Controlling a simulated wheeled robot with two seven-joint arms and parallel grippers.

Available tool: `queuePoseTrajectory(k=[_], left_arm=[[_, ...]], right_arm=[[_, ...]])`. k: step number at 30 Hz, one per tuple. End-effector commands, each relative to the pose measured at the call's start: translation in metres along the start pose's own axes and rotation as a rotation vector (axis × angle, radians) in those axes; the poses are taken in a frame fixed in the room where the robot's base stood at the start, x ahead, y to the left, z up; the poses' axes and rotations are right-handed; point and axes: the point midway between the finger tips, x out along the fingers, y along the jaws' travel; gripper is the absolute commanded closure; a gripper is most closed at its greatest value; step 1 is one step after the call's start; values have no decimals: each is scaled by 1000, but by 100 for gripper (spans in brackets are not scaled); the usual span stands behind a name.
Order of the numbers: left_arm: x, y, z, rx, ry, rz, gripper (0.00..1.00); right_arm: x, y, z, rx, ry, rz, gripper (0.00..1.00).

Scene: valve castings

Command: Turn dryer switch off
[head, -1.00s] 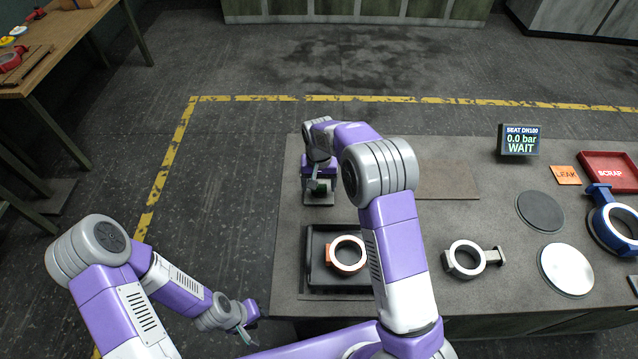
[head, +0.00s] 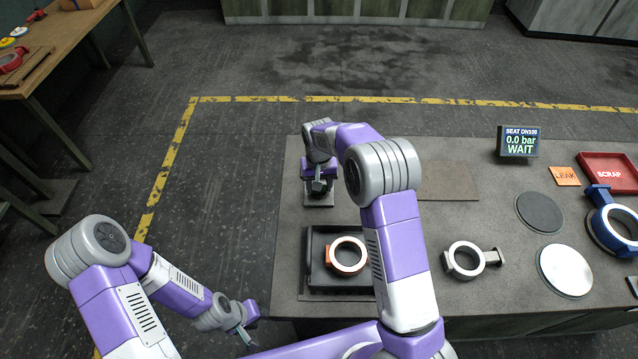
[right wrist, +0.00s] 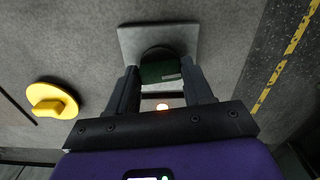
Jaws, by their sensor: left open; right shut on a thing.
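The dryer switch appears to be the dark green block on a square grey plate (right wrist: 130,38) at the far left of the bench. In the right wrist view the green block (right wrist: 162,72) sits between the fingers of my right gripper (right wrist: 161,90), which is shut on it. In the head view my right gripper (head: 319,188) is over the plate, and the arm and gripper mostly hide the switch. My left gripper (head: 246,336) is open and empty, low beside the bench's left edge.
A black tray (head: 311,262) holds an orange ring casting (head: 347,256). A grey ring casting (head: 465,260), a pressure display (head: 519,141) reading 0.0 bar WAIT and a red scrap tray (head: 588,158) are further right. A yellow knob-like piece (right wrist: 52,102) shows beside the switch.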

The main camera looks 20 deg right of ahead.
Motion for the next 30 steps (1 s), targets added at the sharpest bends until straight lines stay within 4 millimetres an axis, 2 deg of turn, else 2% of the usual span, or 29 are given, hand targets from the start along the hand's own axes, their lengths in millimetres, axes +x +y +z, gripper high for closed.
queuePoseTrajectory(k=[30], left_arm=[[-24,9,1,0,0,0,57]], right_arm=[[-1,0,0,-942,0,0,79]])
